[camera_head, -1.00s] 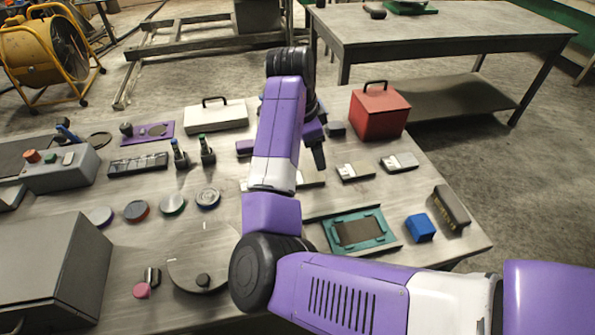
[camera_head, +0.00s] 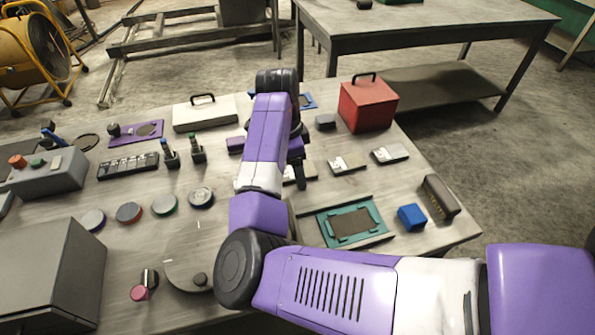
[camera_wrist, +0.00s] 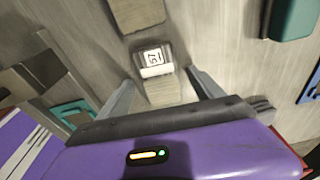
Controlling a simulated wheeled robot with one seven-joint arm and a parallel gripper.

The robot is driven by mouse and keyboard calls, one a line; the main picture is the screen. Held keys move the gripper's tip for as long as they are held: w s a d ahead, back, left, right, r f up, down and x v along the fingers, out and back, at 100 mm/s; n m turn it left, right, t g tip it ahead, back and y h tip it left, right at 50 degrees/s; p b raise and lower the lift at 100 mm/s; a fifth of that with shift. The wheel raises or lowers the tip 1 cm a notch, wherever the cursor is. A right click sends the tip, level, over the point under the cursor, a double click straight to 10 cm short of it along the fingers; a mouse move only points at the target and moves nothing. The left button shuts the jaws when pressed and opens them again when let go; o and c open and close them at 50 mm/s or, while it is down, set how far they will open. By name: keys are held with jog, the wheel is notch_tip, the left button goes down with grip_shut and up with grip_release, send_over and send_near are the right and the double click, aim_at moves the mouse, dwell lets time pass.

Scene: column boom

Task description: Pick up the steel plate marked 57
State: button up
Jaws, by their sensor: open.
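My gripper (camera_wrist: 160,76) is open, with one finger on each side of the plate in the picture. The gap in height between fingers and plate is hard to judge. In the head view my gripper (camera_head: 299,178) is over a plate (camera_head: 309,170) that my arm partly hides. Its marking is too small to read there.
Two similar plates lie to the right, one nearer (camera_head: 347,163) and one farther (camera_head: 390,154). A teal frame (camera_head: 326,232) and a blue block (camera_head: 411,217) lie nearer the front. A red box (camera_head: 368,105) stands behind.

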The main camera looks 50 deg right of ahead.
grip_shut()
dwell(0.3)
jog(key=shift+r, duration=0.15)
